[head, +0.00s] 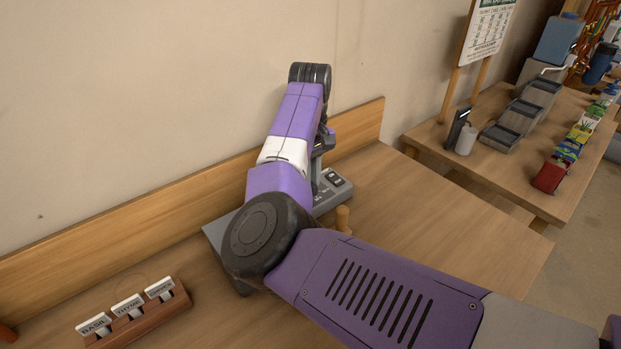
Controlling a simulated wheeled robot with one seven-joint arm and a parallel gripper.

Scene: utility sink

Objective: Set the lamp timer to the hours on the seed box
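A grey box-like device (331,200) lies on the wooden bench against the backboard, with dark switches or buttons at its right end. It may be the lamp timer; my arm covers its middle, so any dial or setting is hidden. My gripper (317,183) points down over the device, mostly behind my arm. I cannot tell whether its fingers are open or touch anything. I cannot pick out the seed box for sure. A red box (550,176) stands at the front of a row of colourful packets (578,136) on the right table; no hours are readable.
A wooden holder (143,323) with several white labels, including BASIL and THYME, is at front left. The right table (490,165) bears grey trays (517,117), a white cylinder (466,140) and a sign (487,30).

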